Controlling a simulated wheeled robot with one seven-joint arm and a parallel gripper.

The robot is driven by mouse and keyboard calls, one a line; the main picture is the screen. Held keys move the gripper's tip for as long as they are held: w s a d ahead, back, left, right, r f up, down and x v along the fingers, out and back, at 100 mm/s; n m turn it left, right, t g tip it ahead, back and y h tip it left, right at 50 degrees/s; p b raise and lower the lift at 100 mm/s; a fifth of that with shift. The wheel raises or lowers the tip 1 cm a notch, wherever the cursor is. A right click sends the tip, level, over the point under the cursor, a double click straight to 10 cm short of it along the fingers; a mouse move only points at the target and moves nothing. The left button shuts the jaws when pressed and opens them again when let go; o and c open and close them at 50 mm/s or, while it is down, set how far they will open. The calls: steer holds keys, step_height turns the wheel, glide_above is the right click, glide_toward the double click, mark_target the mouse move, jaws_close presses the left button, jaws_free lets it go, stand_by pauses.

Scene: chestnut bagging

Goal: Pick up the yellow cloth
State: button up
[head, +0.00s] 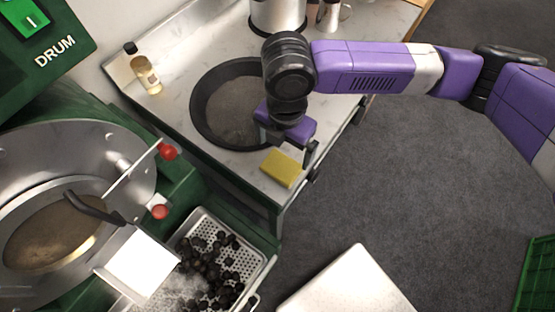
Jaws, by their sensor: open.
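The yellow cloth (281,168) lies flat as a small folded rectangle on the marble counter, near its front corner. My gripper (290,148) is open just above and behind the cloth, pointing down. One dark finger shows to the right of the cloth; the other is partly hidden by the purple wrist. I cannot tell whether a finger touches the cloth.
A dark round pan (205,112) sits on the counter (182,88) right behind my gripper. A small bottle (146,73) and a metal pot (277,14) stand farther back. A perforated tray of chestnuts (258,262) is below, by the green drum machine (190,186).

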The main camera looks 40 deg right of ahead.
mark_target(284, 163)
steer(key=shift+s+f+p, duration=0.1)
steer(key=shift+f+p, duration=0.6)
steer(key=shift+f, duration=2.5)
steer(key=c, duration=1.2)
steer(key=shift+o, duration=0.2)
steer(key=shift+r, duration=0.1)
step_height(284, 163, up, 20)
steer(key=b, duration=0.1)
